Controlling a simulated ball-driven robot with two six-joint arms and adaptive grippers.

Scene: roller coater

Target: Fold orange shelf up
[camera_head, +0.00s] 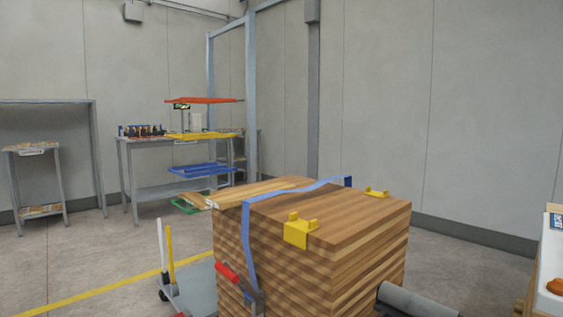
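The orange shelf (212,100) is small and far off in the camera_head view, left of centre. It is the top one of a set of coloured shelves at a blue-grey frame (250,95), and it lies roughly level, seen almost edge-on. A small dark display (181,107) shows just under its left end. A yellow shelf (205,135), a blue shelf (195,170) and a green shelf (187,206) are below it.
A large stack of wooden boards (300,255) with a blue strap and yellow corner pieces blocks the near middle. A small table (33,148) is at far left. Open floor (90,255) lies at left.

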